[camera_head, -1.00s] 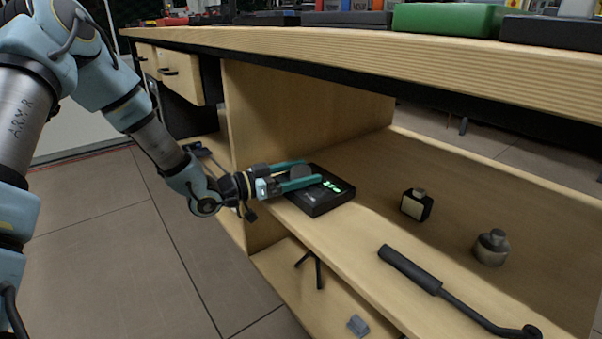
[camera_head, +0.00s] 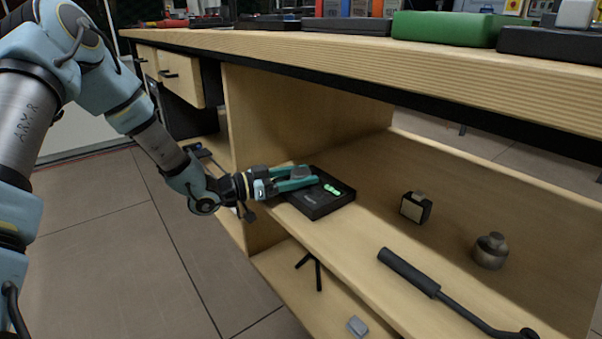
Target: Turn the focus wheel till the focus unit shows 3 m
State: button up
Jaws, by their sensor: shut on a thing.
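The focus unit (camera_head: 322,205) is a flat black box on the upper shelf, at the shelf's left part near its front edge. A green lit readout (camera_head: 333,189) shows on its top; the figures are too small and blurred to read. The focus wheel (camera_head: 300,173) is a grey round knob on the unit's left half. My gripper (camera_head: 303,178) reaches in from the left, its two teal fingers on either side of the wheel and shut on it. The fingers hide part of the wheel and of the unit's top.
A small black-and-cream block (camera_head: 416,207), a grey metal weight (camera_head: 490,251) and a long black-handled tool (camera_head: 440,290) lie right on the same shelf. The thick bench top (camera_head: 350,55) runs above. A lower shelf holds a small black tripod (camera_head: 313,267) and a grey block (camera_head: 357,326).

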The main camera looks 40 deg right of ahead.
jog(key=o, duration=1.4)
jog(key=shift+c, duration=0.2)
jog(key=p+v, duration=0.2)
jog(key=v, duration=0.9)
